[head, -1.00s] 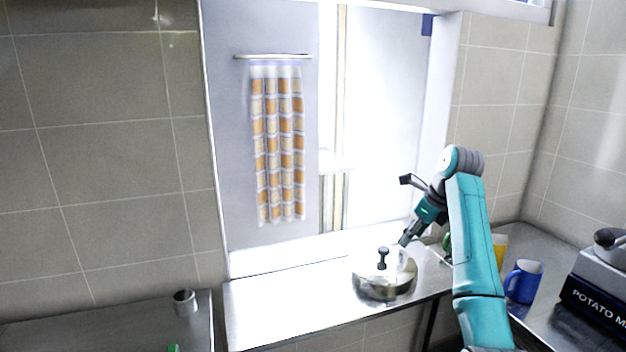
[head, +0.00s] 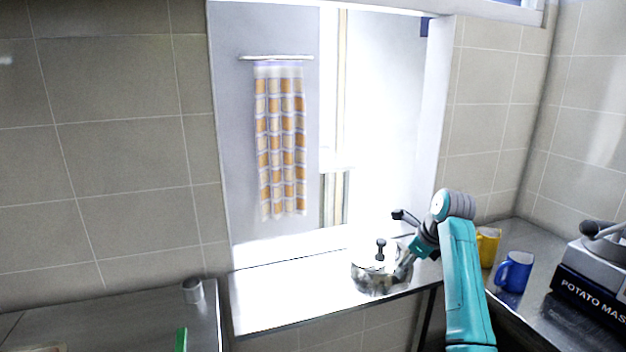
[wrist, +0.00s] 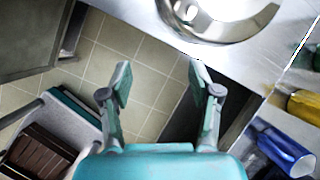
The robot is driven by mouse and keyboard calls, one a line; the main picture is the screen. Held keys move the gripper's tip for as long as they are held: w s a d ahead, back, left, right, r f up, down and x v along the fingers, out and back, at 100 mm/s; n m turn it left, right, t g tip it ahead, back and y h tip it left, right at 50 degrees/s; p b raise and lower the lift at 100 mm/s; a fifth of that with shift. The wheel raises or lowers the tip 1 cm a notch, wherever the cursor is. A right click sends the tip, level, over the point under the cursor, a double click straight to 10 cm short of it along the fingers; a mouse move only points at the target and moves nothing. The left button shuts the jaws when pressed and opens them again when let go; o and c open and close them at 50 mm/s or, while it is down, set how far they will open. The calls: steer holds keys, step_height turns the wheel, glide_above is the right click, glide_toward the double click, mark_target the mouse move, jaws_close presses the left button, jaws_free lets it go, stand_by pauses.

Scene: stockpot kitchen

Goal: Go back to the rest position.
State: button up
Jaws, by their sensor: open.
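My gripper (wrist: 158,80) is open and empty in the wrist view. Its two fingers stand apart over the tiled floor (wrist: 130,55) and the edge of the metal counter. In the head view my gripper (head: 403,270) is low beside the right side of the stockpot (head: 372,282), partly hidden by my own arm. The steel pot has a lid with a black knob (head: 380,244) and stands on the metal ledge. The pot's rim also shows at the top of the wrist view (wrist: 225,28), ahead of the fingers.
A blue mug (head: 514,272) and a yellow mug (head: 487,246) stand on the right counter (head: 530,240). A black-and-grey potato masher box (head: 590,290) is at far right. A small metal cup (head: 193,291) sits on the left counter. A checked towel (head: 281,140) hangs behind.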

steer(key=s+a+f+n+t, duration=0.1)
steer(key=s+f+n, duration=0.3)
steer(key=f, duration=0.8)
steer(key=s+a+f+n+t, duration=0.15)
steer(key=s+f, duration=0.35)
steer(key=f, duration=0.8)
steer(key=s+a+f+n+t+h, duration=0.1)
steer(key=s+f+n, duration=0.2)
steer(key=s+f, duration=0.45)
steer(key=s+a+f+n+t+h, duration=0.15)
steer(key=s+f, duration=0.25)
steer(key=s, duration=0.7)
steer(key=s+r+n+t, duration=0.3)
steer(key=s+n, duration=0.5)
steer(key=s, duration=1.4)
steer(key=s+a+r+n+t, duration=0.1)
steer(key=s+r+n, duration=0.7)
steer(key=s+r, duration=1)
steer(key=shift+s+a+r+t, duration=0.15)
steer(key=shift+r+t, duration=0.3)
steer(key=shift+t, duration=0.35)
